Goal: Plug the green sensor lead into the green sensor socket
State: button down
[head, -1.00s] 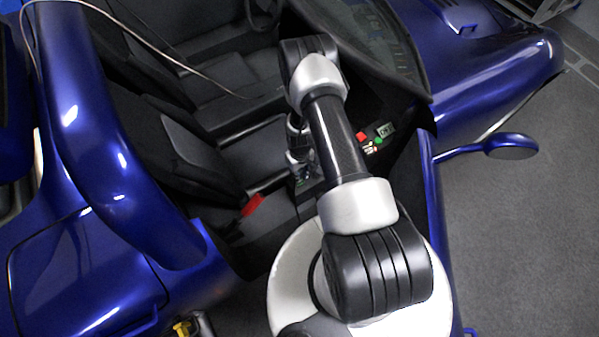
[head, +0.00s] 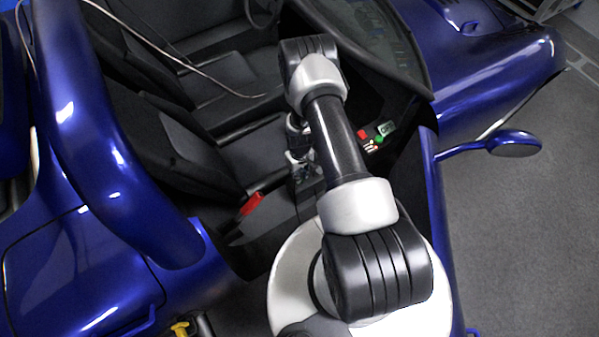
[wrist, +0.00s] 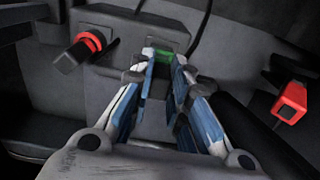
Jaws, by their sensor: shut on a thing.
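In the wrist view my gripper (wrist: 164,68) has its blue-padded fingers closed in on the green sensor lead (wrist: 162,57), whose green end shows between and just beyond the fingertips. The green end lies against or just in front of a dark box (wrist: 118,27). I cannot tell the green socket apart from the lead, and the fingers hide part of it. Whether the plug is seated in the box cannot be told. In the head view my gripper (head: 303,160) is low inside the car, mostly hidden by my arm.
A black connector with a red ring (wrist: 88,44) sticks out at the box's left. A red buckle-like piece (wrist: 291,102) is at the right. In the head view a small panel with red and green parts (head: 376,138) lies right of my arm. Seats and the door frame crowd the space.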

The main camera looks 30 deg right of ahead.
aim_at(300, 172)
jog(key=shift+f, duration=0.15)
jog(key=shift+f+b, duration=0.5)
jog(key=shift+b, duration=0.15)
jog(key=shift+f, duration=0.1)
jog(key=c, duration=1.5)
grip_release()
jog(key=shift+o, duration=0.2)
notch_tip(300, 172, up, 12)
jog(key=shift+r, duration=0.1)
